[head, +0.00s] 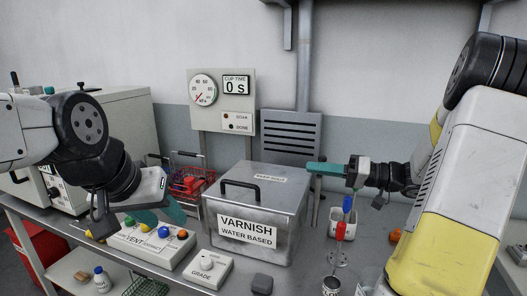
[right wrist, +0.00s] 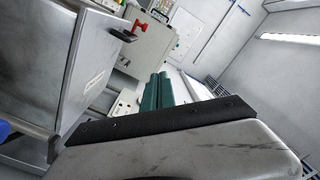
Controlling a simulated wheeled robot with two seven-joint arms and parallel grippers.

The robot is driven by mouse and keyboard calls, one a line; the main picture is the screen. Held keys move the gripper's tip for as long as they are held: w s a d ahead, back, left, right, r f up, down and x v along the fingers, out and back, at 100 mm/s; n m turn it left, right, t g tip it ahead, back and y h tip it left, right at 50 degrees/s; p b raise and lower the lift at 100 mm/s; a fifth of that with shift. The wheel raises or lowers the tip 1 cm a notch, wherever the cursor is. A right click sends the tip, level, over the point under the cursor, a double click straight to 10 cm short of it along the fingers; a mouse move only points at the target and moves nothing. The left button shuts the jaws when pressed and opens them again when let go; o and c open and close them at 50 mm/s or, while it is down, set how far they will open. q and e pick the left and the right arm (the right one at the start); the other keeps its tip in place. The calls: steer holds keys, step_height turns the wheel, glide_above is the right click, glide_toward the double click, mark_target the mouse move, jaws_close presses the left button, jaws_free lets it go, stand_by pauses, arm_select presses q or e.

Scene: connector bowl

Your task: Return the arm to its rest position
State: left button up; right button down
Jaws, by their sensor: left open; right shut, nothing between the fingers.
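My right arm comes in from the right in the head view. Its gripper (head: 316,169) has teal fingers, points left and is held in the air by the upper right edge of the metal varnish box. The right wrist view shows its two teal fingers (right wrist: 157,92) side by side, shut with nothing between them. My left gripper (head: 155,216) hangs over the vent control panel (head: 152,243) at the left. Its teal fingers are spread and partly hidden by its own body, and I see nothing held in it.
The lidded varnish box (head: 254,231) stands mid-bench, with a grade dial box (head: 207,269) in front. A red wire basket (head: 188,182) stands behind left.

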steer(key=s+a+f+g+h, duration=0.2)
steer(key=s+a+g+h, duration=0.5)
steer(key=s+a, duration=0.5)
steer(key=s+d+r+m+t+h, duration=0.2)
steer(key=s+d+m+t+h, duration=0.1)
steer(key=s+d+t+h, duration=0.2)
steer(key=shift+s+d+r+t+h, duration=0.35)
steer(key=shift+s+t+h, duration=0.25)
steer(key=shift+s+h, duration=0.5)
steer(key=shift+w, duration=0.15)
